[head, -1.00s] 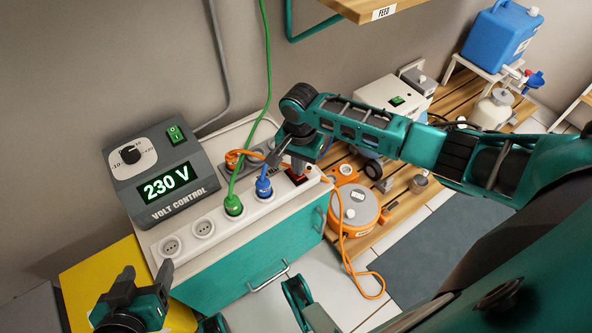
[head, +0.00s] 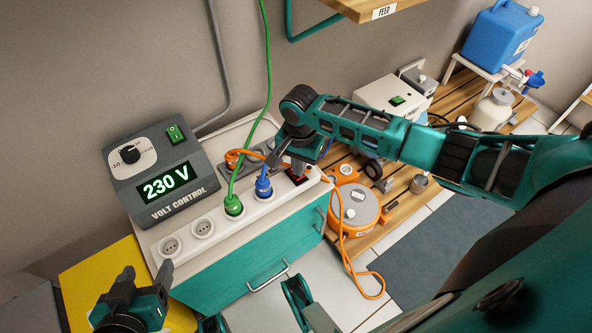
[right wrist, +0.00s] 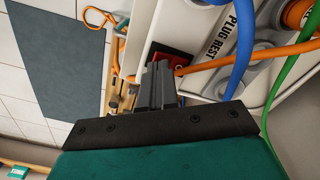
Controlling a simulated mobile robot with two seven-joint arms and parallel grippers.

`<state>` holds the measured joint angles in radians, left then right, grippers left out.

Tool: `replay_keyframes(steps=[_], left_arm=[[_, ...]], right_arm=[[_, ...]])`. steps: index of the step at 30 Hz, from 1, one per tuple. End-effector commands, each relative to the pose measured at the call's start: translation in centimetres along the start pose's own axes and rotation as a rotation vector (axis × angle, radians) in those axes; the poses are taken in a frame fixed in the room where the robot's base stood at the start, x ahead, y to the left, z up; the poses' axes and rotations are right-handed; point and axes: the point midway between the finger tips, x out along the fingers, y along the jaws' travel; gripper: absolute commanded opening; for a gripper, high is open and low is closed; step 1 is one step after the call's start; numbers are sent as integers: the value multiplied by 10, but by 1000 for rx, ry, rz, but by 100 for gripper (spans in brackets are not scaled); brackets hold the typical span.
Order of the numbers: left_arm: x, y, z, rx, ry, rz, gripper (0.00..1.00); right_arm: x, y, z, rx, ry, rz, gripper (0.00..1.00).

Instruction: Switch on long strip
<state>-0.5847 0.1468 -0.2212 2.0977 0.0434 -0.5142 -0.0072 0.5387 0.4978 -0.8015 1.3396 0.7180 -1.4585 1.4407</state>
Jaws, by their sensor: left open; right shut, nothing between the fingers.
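The long strip (head: 183,236) is white and lies along the front of the cabinet top, with a green plug (head: 233,205) and a blue plug (head: 263,187) in it. Its red switch (head: 297,179) is at the right end, partly hidden by my right gripper (head: 297,166). In the right wrist view, the shut, empty fingers of my right gripper (right wrist: 160,75) are at the red switch (right wrist: 172,61). I cannot tell whether they touch it or whether it is lit. My left gripper (head: 143,285) is open and empty at the lower left.
A volt control box (head: 165,170) showing 230 V stands left on the cabinet. A grey strip with an orange plug (head: 233,158) lies behind the long strip. Blue, green and orange cables run close to my right gripper. An orange-white round device (head: 358,207) stands right of the cabinet.

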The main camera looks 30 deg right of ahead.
Motion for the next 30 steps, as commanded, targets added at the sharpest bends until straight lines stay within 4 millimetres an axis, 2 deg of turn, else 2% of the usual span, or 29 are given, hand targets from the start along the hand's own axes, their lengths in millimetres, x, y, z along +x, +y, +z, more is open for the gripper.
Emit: replay_keyframes(steps=[30], left_arm=[[3, 0, 5, 0, 0, 1, 66]], right_arm=[[16, 0, 0, 1, 0, 0, 0]])
